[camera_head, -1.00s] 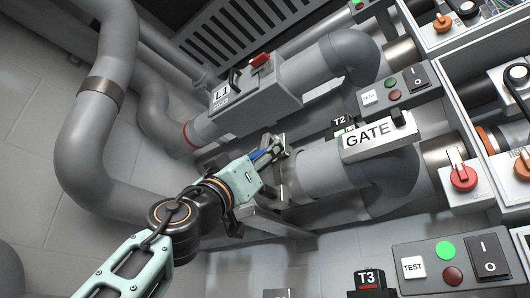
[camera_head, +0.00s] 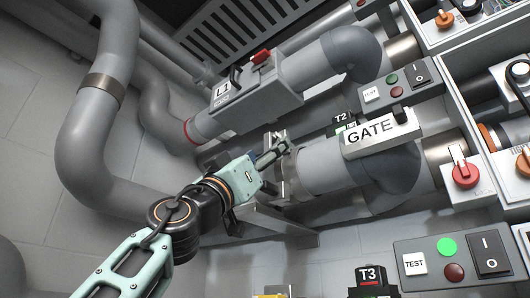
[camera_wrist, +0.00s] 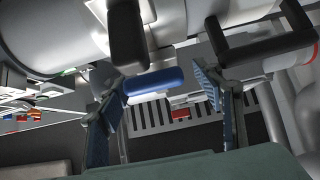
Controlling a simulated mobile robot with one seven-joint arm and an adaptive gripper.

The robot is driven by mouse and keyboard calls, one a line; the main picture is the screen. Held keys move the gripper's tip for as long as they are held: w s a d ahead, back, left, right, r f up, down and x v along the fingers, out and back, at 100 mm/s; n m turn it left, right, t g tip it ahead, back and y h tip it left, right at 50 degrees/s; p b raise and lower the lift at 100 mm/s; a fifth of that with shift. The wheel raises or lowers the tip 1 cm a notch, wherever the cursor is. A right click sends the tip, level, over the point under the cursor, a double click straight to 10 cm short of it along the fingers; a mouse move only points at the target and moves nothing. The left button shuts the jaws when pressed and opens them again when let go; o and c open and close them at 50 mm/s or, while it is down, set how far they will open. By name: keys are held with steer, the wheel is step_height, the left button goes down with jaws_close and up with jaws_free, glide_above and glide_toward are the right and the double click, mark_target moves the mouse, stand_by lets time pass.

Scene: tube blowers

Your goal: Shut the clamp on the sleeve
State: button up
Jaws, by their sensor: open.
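The sleeve is a thick grey pipe section (camera_head: 325,170) under the GATE sign (camera_head: 380,133) in the head view. A pale metal clamp band (camera_head: 289,180) rings its left end. My gripper (camera_head: 284,148) is at this clamp, with its fingers partly in front of it. In the wrist view a blue handle (camera_wrist: 155,82) lies near the tips of my open gripper (camera_wrist: 163,85), between the two fingers. I cannot tell whether the fingers touch it. The clamp's latch is mostly hidden behind my fingers.
A grey box marked L1 (camera_head: 255,95), with a black handle and a red part, sits above my gripper. A large bent pipe (camera_head: 85,140) stands at left. Switch panels (camera_head: 450,262) line the right. A T3 block (camera_head: 370,280) is at the bottom. Open floor lies below the gripper.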

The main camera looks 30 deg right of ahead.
steer(key=shift+a+t, duration=0.15)
steer(key=shift+t, duration=0.15)
steer(key=v, duration=1.1)
steer(key=shift+a+f, duration=0.2)
steer(key=shift+f, duration=0.1)
